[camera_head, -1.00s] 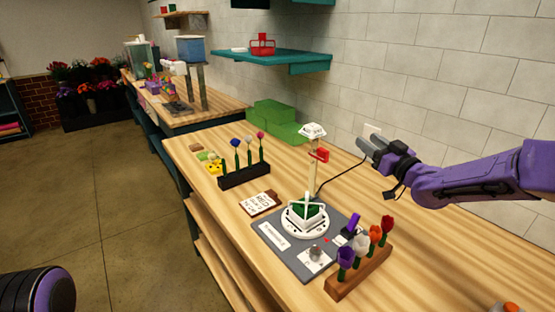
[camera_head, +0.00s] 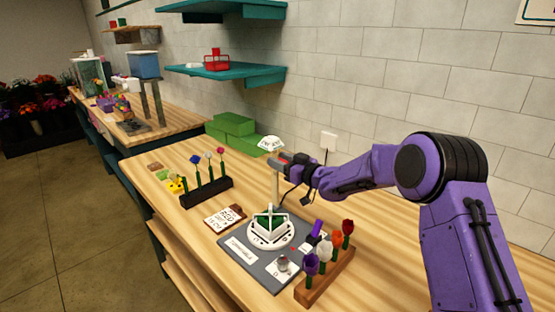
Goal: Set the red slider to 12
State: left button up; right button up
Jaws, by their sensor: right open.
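The red slider (camera_head: 286,158) is on the pale upright post (camera_head: 275,187) behind the turntable, and only a small red part shows. My right gripper (camera_head: 277,161) is open at the slider's height, with its fingertips at the post. The fingers hide most of the slider, and I cannot tell whether they touch it. A white fan-shaped head (camera_head: 271,144) tops the post. Scale marks and the slider's reading are too small to make out. My left gripper is out of view.
A white turntable (camera_head: 270,236) with a green-filled holder sits on a grey base (camera_head: 236,263) before the post. Flower racks stand left (camera_head: 207,193) and front right (camera_head: 325,278). A written card (camera_head: 225,217) lies between. Green blocks (camera_head: 232,124) are behind.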

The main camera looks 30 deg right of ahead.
grip_shut()
notch_tip(320, 180, down, 5)
jog(key=b, duration=0.3)
jog(key=shift+r, duration=0.15)
jog(key=shift+c, duration=0.2)
grip_release()
jog(key=shift+o, duration=0.2)
jog(key=shift+r, duration=0.1)
